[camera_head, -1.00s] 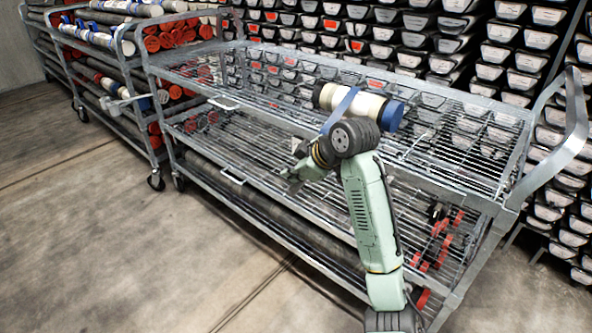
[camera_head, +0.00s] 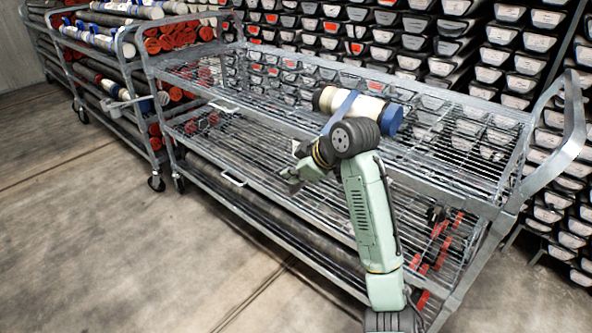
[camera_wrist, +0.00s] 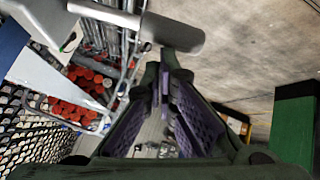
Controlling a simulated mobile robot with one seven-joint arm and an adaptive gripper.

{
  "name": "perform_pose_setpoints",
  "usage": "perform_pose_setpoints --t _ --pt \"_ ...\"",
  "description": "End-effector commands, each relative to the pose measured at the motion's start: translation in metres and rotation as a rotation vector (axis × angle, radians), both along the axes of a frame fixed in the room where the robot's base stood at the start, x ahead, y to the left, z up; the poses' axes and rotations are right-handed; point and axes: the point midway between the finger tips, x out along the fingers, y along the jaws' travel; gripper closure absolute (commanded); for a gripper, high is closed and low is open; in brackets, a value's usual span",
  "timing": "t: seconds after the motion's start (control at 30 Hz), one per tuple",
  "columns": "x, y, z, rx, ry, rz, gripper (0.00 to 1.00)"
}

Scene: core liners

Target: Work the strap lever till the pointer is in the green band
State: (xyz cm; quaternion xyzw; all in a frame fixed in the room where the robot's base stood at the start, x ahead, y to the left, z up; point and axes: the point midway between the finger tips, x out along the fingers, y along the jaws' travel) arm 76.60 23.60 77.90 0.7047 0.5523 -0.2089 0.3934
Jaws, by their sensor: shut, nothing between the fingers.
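A blue strap (camera_head: 343,106) wraps a pale roll (camera_head: 367,105) with a dark end and a blue end cap on the trolley's top shelf. The strap runs down behind my arm and also shows at the left edge of the wrist view (camera_wrist: 8,46). A grey lever (camera_wrist: 172,31) with a rounded end crosses the top of the wrist view, just beyond my fingertips. Beside it is a white housing (camera_wrist: 42,72) with a small green mark; I cannot read a pointer there. My gripper (camera_wrist: 168,68) is shut and empty, close to the lever; contact cannot be told. It hangs at the trolley's front in the head view (camera_head: 288,178).
The wire-shelf trolley (camera_head: 275,118) stands in front of a wall of stacked core trays (camera_head: 430,50). Another trolley (camera_head: 117,45) at the left carries red-ended core tubes (camera_head: 180,38). The concrete floor (camera_head: 80,240) at the front left is clear.

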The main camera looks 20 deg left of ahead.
Motion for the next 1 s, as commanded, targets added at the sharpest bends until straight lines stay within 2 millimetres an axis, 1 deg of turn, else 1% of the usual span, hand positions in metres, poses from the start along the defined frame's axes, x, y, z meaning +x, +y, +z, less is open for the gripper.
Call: perform_pose_setpoints --t 0.03,0.63,0.73,1.0 --pt "0.001 -0.001 0.006 -0.001 0.001 -0.002 1.0" --pt "0.009 -0.003 0.042 0.0 -0.001 -0.002 1.0" --pt "0.009 -0.004 0.045 0.0 -0.001 -0.002 1.0" --pt "0.01 -0.004 0.044 0.001 -0.001 -0.002 1.0"
